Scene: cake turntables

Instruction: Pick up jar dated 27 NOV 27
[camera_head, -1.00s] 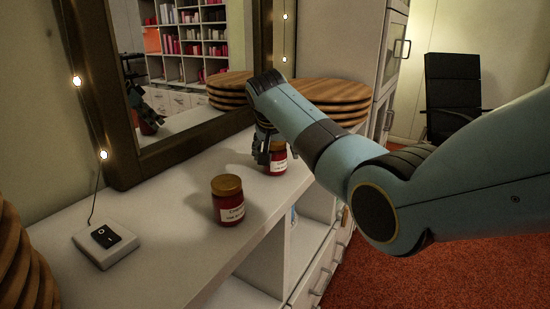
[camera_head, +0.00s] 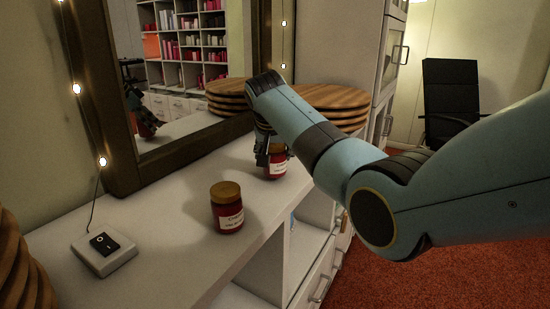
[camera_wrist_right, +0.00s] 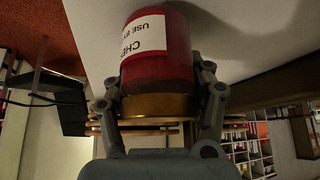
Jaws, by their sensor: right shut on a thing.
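Two red jars with gold lids and white labels are by the white counter. The nearer jar (camera_head: 227,210) stands upright on the counter, apart from my gripper. The farther jar (camera_head: 277,163) is held in my right gripper (camera_head: 266,150), which comes down over its lid. In the right wrist view the held jar (camera_wrist_right: 157,55) appears upside down, with the gripper's fingers on both sides of the lid. Its label shows "CHE" and "USE BY"; the date is cut off. The nearer jar's label is too small to read. My left gripper is not in view.
A white switch box (camera_head: 104,252) sits on the counter (camera_head: 165,238) at the left. Stacked wooden boards stand at the near left (camera_head: 22,265) and behind my arm (camera_head: 330,97). A framed mirror (camera_head: 190,140) leans along the wall. Open shelves lie below the counter.

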